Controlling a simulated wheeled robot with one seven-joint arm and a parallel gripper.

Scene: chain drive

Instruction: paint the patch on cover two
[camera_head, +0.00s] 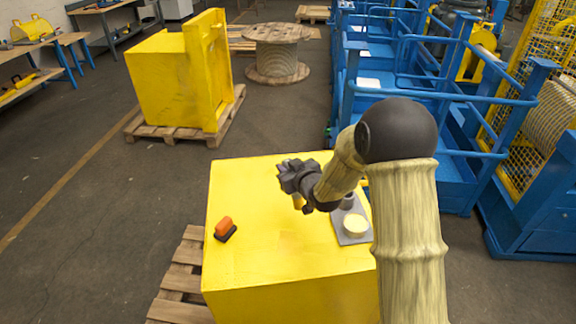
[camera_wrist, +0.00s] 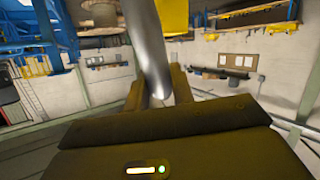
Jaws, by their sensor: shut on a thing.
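A large yellow box-shaped cover (camera_head: 270,225) stands in front of me with a flat top. A second yellow cover (camera_head: 158,85) stands farther back at the left. I cannot tell which is cover two, and no patch stands out clearly. My gripper (camera_head: 296,190) is above the near cover's top. It is shut on a slim tool, whose yellow part (camera_head: 298,202) shows beneath it in the head view. In the wrist view the tool is a smooth grey rod (camera_wrist: 148,45) between the fingers. Its working end cannot be made out.
An orange and black block (camera_head: 225,229) lies at the top's left. At its right, partly behind my arm, a grey tray (camera_head: 341,238) holds a round tin with pale yellow contents (camera_head: 355,225) and a grey cup (camera_head: 347,201). Blue railings (camera_head: 430,150) stand at right.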

